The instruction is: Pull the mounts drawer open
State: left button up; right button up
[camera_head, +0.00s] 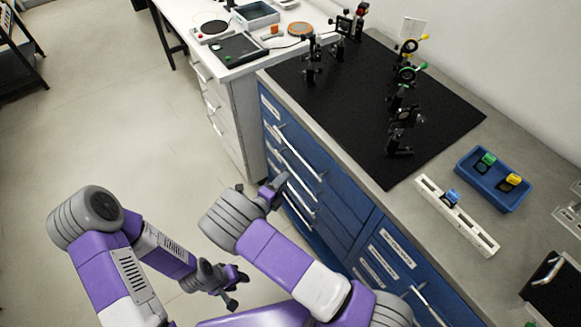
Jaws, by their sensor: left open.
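The blue drawer cabinet (345,205) stands under the bench, with several drawers, bar handles and white labels. The labels are too small to read, so I cannot tell which drawer is the mounts drawer. No drawer clearly stands out from the front. My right gripper (276,188) is beside the left column of drawers, close to the lower handles. I cannot tell whether it touches a handle, or whether its jaws are open or shut. My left gripper (232,287) is open and empty, low over the floor, apart from the cabinet.
A black breadboard (350,110) with optic posts lies on the grey bench top. A blue tray (493,180) and a white rack (457,216) hold small coloured parts at right. A white table (235,72) adjoins at the back. The floor (110,120) at left is clear.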

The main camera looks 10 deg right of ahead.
aim_at(293, 171)
jog(key=shift+s+d+b+x, duration=0.1)
jog(key=shift+b+x, duration=0.3)
jog(key=shift+x, duration=1.15)
jog(key=shift+s+d+b+x, duration=0.15)
jog(key=shift+b+x, duration=0.2)
jog(key=shift+x, duration=1.2)
grip_shut()
